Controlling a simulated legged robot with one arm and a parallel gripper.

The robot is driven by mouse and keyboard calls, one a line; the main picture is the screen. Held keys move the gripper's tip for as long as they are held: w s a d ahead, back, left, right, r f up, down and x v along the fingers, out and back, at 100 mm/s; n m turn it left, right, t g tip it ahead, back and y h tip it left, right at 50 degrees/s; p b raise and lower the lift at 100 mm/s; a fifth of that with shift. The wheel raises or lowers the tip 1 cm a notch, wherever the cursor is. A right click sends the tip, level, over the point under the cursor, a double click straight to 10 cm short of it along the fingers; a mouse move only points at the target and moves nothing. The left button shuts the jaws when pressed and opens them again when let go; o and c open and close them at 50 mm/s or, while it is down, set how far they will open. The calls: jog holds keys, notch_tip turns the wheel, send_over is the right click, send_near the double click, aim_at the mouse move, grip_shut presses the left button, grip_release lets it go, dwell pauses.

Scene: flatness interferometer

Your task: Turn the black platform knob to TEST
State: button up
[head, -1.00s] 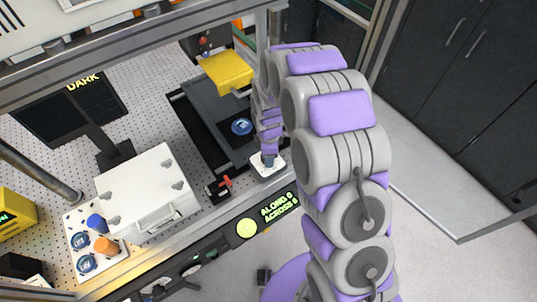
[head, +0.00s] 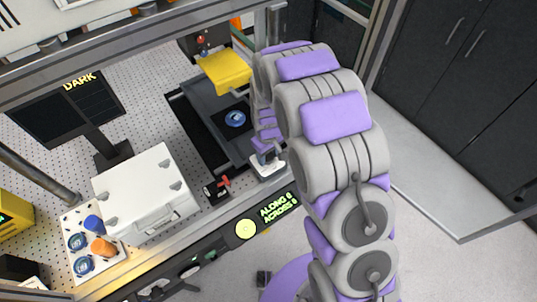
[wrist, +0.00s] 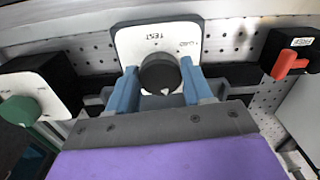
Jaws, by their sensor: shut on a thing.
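The black platform knob (wrist: 158,74) sits on a white plate (wrist: 128,40) in the wrist view. The plate carries the word TEST, upside down in this view, above the knob. Another label to its right is too small to read surely. A white mark on the knob points down in the picture, away from TEST. My gripper (wrist: 160,79) is shut on the knob, one blue finger on each side. In the head view my gripper (head: 266,156) is at the white plate (head: 268,173) by the bench's front edge, and the knob is hidden.
A red lever (wrist: 290,62) is right of the plate and a green knob (wrist: 20,109) left of it. A white case (head: 147,187) stands left; a display (head: 279,206) fronts the bench.

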jog(key=m, duration=0.5)
jog(key=shift+w+a+r+m, duration=0.1)
jog(key=shift+w+r+m, duration=0.05)
jog(key=shift+w+m, duration=0.15)
jog(key=m, duration=0.4)
jog(key=shift+s+p, duration=0.1)
jog(key=shift+p, duration=0.2)
jog(key=m+p, duration=0.1)
jog(key=m, duration=0.4)
jog(key=shift+a, duration=0.1)
jog(key=m+p, duration=0.1)
jog(key=m, duration=0.3)
jog(key=shift+m, duration=0.3)
jog(key=m+p, duration=0.2)
jog(key=m, duration=0.2)
jog(key=m+p, duration=0.1)
jog(key=m, duration=0.4)
jog(key=m+p, duration=0.1)
jog(key=m, duration=0.3)
jog(key=shift+m, duration=0.3)
jog(key=m, duration=0.4)
jog(key=shift+m+p, duration=0.35)
jog(key=shift+m, duration=0.05)
